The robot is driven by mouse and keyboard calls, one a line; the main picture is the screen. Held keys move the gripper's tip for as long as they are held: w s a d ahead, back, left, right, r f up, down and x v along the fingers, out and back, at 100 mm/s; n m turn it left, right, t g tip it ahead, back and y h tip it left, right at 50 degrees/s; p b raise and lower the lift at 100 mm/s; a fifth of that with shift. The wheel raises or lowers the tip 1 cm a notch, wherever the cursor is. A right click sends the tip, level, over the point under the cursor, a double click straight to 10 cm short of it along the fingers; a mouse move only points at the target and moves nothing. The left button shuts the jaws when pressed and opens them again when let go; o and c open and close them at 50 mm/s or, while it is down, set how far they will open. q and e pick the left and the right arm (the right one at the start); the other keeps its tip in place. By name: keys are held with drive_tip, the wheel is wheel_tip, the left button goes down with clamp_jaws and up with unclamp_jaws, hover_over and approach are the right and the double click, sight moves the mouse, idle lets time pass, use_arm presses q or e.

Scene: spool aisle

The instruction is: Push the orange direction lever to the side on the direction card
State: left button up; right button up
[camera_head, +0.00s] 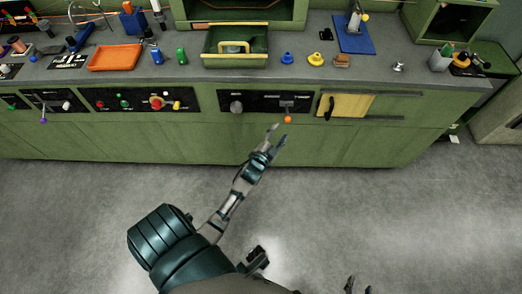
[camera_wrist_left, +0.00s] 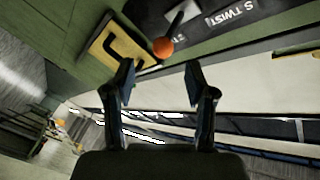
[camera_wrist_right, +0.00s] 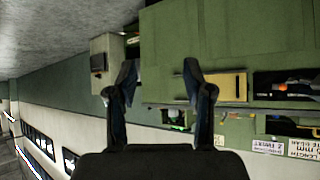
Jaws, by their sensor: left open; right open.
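The direction lever's round orange knob (camera_head: 287,119) sticks out at the front of a black panel on the green bench. In the left wrist view the orange knob (camera_wrist_left: 163,47) is large, on a dark shaft beside the black direction card (camera_wrist_left: 235,14) with white "S TWIST" lettering. My left gripper (camera_head: 277,134) is open and empty, just in front of and below the knob. In the left wrist view the knob appears beyond the gap between its fingertips (camera_wrist_left: 159,82); I see no contact. My right gripper (camera_head: 358,286) is open and empty, low at the picture's bottom edge.
A yellow door with a black handle (camera_head: 344,106) is right of the lever. A dark knob (camera_head: 236,107) is left of it, with a red-button panel (camera_head: 140,101) further left. A green tray (camera_head: 235,60) and small tools stand on the bench top. The floor in front is clear.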

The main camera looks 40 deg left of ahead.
use_arm(q)
drive_tip(key=s+p, duration=0.4)
drive_tip(key=s, duration=0.6)
drive_tip(key=shift+d, duration=0.35)
use_arm(e)
drive_tip(key=s+d+f+g+h, duration=0.1)
drive_tip(key=s+d+f+g, duration=0.1)
drive_tip(key=s, duration=0.4)
drive_tip(key=s+d+f+g, duration=0.2)
drive_tip(key=s+g, duration=0.3)
drive_tip(key=shift+s+f+h, duration=0.15)
drive_tip(key=shift+s+h, duration=0.25)
use_arm(q)
drive_tip(key=shift+s, duration=0.1)
use_arm(e)
drive_tip(key=shift+r, duration=0.25)
